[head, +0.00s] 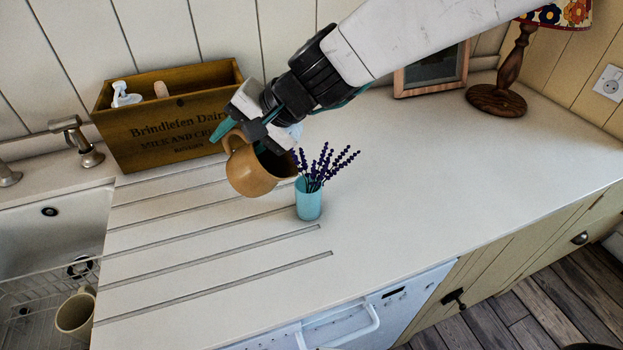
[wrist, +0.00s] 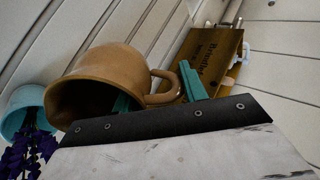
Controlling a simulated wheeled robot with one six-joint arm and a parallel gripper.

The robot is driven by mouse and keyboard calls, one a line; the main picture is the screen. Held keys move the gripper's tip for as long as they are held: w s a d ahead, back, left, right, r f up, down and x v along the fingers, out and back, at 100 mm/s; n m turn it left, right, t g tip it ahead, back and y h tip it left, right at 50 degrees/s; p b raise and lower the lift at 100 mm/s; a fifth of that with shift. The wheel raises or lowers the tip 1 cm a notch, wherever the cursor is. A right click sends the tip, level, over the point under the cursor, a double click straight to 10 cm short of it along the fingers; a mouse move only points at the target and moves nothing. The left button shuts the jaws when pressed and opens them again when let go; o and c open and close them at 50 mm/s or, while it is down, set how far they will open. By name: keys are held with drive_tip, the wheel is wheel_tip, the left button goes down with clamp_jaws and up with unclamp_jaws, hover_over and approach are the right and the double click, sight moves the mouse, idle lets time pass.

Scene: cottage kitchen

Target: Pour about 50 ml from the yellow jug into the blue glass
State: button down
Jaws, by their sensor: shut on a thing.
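The yellow jug (head: 252,176), a tan-yellow mug shape with a side handle, is held above the counter and tilted, its mouth toward the right. My gripper (head: 246,135) is shut on it at the handle side. The jug also shows in the wrist view (wrist: 118,72), mouth toward the glass. The light blue glass (head: 308,203) stands upright on the counter, just right of the jug; its rim shows at the left of the wrist view (wrist: 22,108). Purple lavender sprigs (head: 322,167) stand in the glass. No liquid or stream is visible; the jug's inside is dark.
A sink (head: 45,235) with a wire rack and a cream mug (head: 76,315) is at far left. A picture frame (head: 432,75) and a lamp (head: 497,98) stand at the back. The right counter is clear.

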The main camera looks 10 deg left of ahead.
drive_tip(key=shift+d+r+y+b, duration=0.2)
drive_tip(key=shift+d+r+y, duration=0.05)
drive_tip(key=shift+r+y, duration=0.25)
drive_tip(key=shift+d+r+y+b, duration=0.15)
drive_tip(key=shift+d+r+y, duration=0.1)
drive_tip(key=shift+r+y, duration=0.2)
idle(0.4)
